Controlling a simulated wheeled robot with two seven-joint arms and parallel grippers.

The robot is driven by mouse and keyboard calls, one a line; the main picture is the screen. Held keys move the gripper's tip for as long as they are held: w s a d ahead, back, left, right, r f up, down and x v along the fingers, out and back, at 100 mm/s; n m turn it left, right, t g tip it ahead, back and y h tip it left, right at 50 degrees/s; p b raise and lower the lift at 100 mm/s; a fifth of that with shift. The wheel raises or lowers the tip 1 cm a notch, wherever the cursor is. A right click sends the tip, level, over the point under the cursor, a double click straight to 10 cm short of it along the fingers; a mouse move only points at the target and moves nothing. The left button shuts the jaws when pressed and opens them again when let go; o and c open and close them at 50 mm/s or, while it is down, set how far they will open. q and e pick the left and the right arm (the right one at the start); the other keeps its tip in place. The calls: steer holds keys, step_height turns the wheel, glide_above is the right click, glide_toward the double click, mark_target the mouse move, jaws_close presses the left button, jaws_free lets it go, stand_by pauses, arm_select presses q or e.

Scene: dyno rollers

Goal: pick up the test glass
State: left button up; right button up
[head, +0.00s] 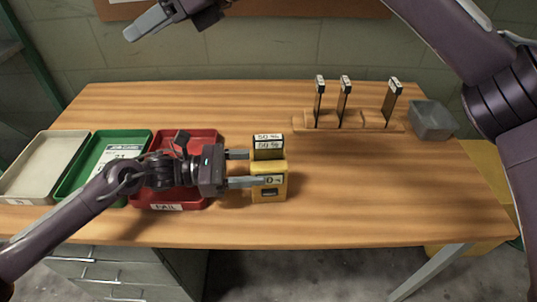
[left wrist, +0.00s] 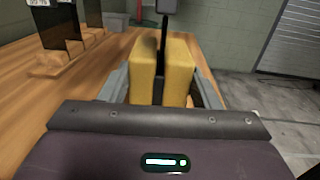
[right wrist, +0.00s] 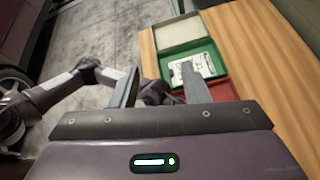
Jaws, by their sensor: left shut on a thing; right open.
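A yellow meter (head: 268,186) stands on the table near its front edge. A dark glass plate with a white "50 %" label (head: 268,142) stands upright in its slot; it shows edge-on between the two yellow halves in the left wrist view (left wrist: 165,30). My left gripper (head: 252,168) is shut on the yellow meter, one finger on each outer side (left wrist: 160,85). Three dark labelled plates (head: 343,103) stand in a wooden rack (head: 300,124) at the back right. My right gripper (right wrist: 160,88) is open and empty, raised at the top left in the head view (head: 160,22).
Red (head: 208,203), green (head: 66,186) and cream (head: 15,185) trays stand at the left; my left arm passes over the red one. A grey bin (head: 432,120) sits at the right end. The table is clear right of the meter (head: 390,190).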

step_height(320, 180, down, 6)
steer(key=s+d+n+h, duration=0.1)
steer(key=s+n+h, duration=0.1)
steer(key=n+h, duration=0.15)
steer(key=h, duration=0.7)
glide_above(269, 137)
steer(key=f, duration=0.5)
steer(key=shift+w+d+f, duration=0.25)
steer(key=shift+w+d, duration=0.1)
steer(key=shift+d+f, duration=0.25)
steer(key=f, duration=0.4)
steer(key=a+f, duration=0.1)
steer(key=f, duration=0.1)
steer(key=shift+f, duration=0.2)
steer(key=f, duration=0.5)
steer(key=shift+s+a, duration=0.3)
steer(key=shift+s, duration=0.05)
jaws_close()
